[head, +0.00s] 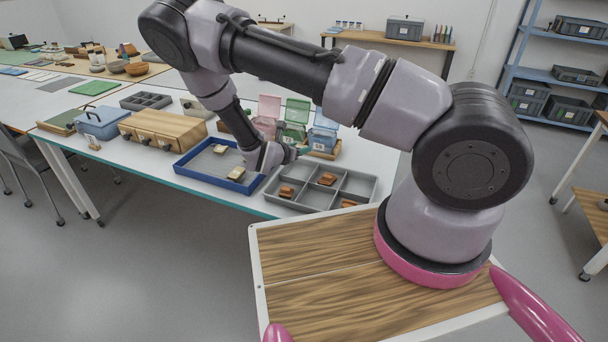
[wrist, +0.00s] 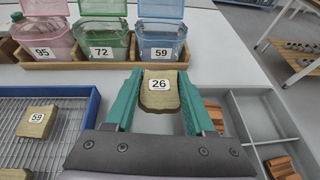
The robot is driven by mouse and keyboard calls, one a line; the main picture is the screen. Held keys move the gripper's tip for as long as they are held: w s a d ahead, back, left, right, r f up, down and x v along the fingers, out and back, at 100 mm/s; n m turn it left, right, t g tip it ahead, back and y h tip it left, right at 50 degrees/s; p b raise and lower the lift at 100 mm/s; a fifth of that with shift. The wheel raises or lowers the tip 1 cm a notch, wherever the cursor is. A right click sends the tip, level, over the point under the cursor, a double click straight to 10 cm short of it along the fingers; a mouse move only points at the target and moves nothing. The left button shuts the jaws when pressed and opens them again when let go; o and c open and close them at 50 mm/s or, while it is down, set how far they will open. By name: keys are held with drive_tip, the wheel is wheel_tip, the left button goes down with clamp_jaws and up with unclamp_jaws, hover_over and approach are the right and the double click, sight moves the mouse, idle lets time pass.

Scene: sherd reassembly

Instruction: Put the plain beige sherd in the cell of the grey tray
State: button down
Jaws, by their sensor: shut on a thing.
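My gripper (wrist: 160,82) has green fingers and is shut on a plain beige sherd (wrist: 159,97) labelled 26, held between the fingertips in the wrist view. In the head view my gripper (head: 292,154) is above the far side of the table, near the gap between the blue-rimmed tray and the grey tray (head: 318,205); the held sherd cannot be made out there. The grey tray is divided into cells, and several hold orange-brown sherds (head: 327,179). In the wrist view the grey tray (wrist: 264,152) lies at the right, partly hidden by my gripper.
Pink (wrist: 47,40), green (wrist: 104,40) and blue (wrist: 162,40) lidded bins stand behind. A wooden box (head: 165,130) is left.

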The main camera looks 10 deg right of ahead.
wheel_tip(320, 180, down, 9)
drive_tip(key=shift+r, duration=0.1)
idle(0.3)
drive_tip(key=shift+f, duration=0.2)
drive_tip(key=shift+c, duration=1.2)
unclamp_jaws()
drive_tip(key=shift+r, duration=0.1)
